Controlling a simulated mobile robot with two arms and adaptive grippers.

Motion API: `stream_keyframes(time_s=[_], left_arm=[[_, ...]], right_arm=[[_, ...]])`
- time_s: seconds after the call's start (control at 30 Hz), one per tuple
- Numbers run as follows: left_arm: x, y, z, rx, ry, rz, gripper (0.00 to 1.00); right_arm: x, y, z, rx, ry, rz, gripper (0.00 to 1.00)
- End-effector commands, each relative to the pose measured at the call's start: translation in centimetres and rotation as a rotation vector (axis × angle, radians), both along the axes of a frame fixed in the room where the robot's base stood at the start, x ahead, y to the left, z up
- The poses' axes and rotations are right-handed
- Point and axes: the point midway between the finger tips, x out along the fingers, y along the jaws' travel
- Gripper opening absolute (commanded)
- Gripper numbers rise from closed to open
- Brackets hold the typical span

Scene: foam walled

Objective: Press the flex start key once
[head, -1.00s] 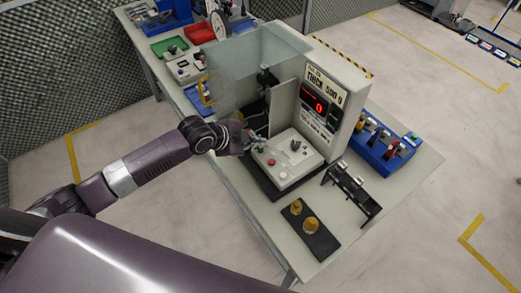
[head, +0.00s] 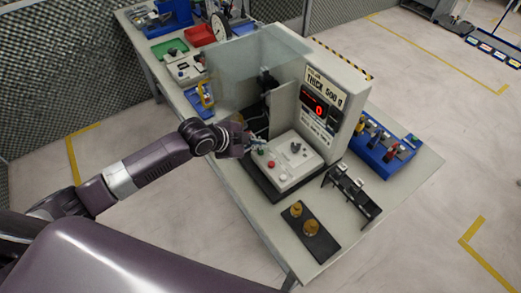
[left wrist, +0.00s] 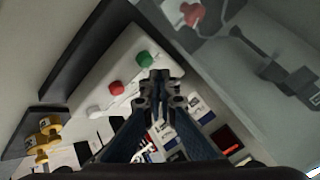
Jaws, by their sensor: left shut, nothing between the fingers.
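A white control box (head: 308,168) with a dark base stands on the bench in front of the grey test machine. A green key (head: 260,151) and a red key (head: 271,164) sit on its top. In the left wrist view the green key (left wrist: 144,58) lies just beyond and left of my fingertips, with the red key (left wrist: 115,88) further left. My left gripper (head: 262,142) is shut and empty, with its tips close to the green key. It also shows in the left wrist view (left wrist: 160,82). I cannot tell whether they touch. My right gripper is not in view.
The grey machine (head: 347,88) has a red display showing 0 and a clear guard panel (head: 235,75) behind my gripper. Brass weights (head: 311,228) lie on a black mat to the front. A black stand (head: 352,190) and a blue tool rack (head: 382,148) are on the right.

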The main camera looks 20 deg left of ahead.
Motion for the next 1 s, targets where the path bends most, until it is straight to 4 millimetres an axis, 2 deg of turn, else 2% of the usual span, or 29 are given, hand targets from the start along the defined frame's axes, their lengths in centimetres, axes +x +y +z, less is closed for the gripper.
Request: stream_keyframes(time_s=[1.0], left_arm=[[-0.01,0.02,-0.99,0.000,0.000,0.000,0.00]], right_arm=[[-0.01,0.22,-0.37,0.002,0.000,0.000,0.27]])
